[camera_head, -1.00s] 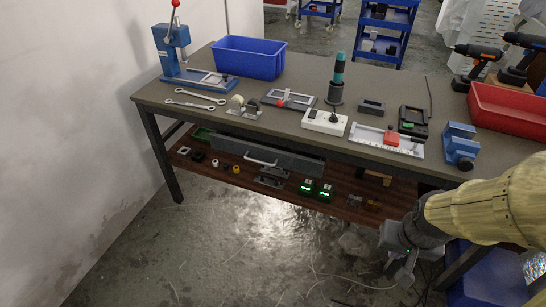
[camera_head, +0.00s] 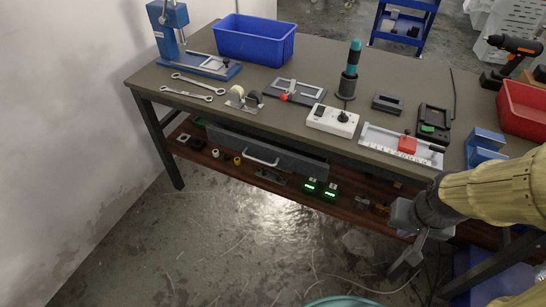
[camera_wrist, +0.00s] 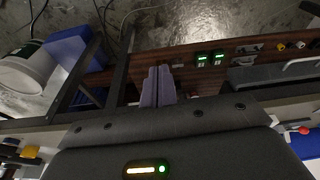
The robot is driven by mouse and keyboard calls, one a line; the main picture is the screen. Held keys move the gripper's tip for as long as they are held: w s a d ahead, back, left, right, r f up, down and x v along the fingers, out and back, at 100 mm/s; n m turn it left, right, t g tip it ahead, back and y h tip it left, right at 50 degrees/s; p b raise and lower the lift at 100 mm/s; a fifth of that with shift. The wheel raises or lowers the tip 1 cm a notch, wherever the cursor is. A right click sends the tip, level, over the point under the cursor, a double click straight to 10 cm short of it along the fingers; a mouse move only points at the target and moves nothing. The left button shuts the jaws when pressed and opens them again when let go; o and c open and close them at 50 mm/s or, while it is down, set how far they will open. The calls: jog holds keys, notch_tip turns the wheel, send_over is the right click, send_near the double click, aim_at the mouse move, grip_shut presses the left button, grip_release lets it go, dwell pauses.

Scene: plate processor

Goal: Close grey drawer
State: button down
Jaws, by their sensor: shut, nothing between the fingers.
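The grey drawer (camera_head: 225,142) hangs under the near edge of the workbench in the head view, left of my arm. A pale bar handle (camera_head: 262,160) is on its front. How far it stands out from the table is hard to tell. Part of the drawer (camera_wrist: 275,76) also shows at the right of the wrist view. My gripper (camera_head: 405,266) is at the lower right in the head view, in front of the bench and well apart from the drawer. In the wrist view its two fingers (camera_wrist: 158,90) are together, with nothing between them.
The workbench (camera_head: 300,118) carries a blue bin (camera_head: 255,45), wrenches, a white power box (camera_head: 332,121) and a red bin (camera_head: 522,112). The lower wooden shelf (camera_head: 345,203) holds small parts and green-lit devices (camera_head: 320,188). Floor before the drawer is clear.

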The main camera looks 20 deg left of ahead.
aim_at(276, 153)
jog(key=w+a+f+n+t+h, duration=0.1)
jog(key=w+a+f+n+h, duration=0.35)
jog(key=a+n, duration=0.4)
jog(key=w+a+f+n+t+h, duration=0.1)
jog(key=w+a+f+n+h, duration=0.4)
jog(key=n, duration=0.6)
jog(key=s+a+f+n+t+y, duration=0.1)
jog(key=a+n+t+y, duration=0.3)
jog(key=a, duration=0.9)
jog(key=s+a+f+n+t+y, duration=0.2)
jog(key=a+f+n+t+y, duration=0.2)
jog(key=a+n+t, duration=0.5)
jog(key=a+n, duration=0.2)
jog(key=a, duration=0.2)
jog(key=shift+n, duration=0.35)
jog(key=w, duration=0.4)
jog(key=w+b, duration=0.1)
jog(key=w, duration=0.4)
jog(key=w+d, duration=0.1)
jog(key=w, duration=0.4)
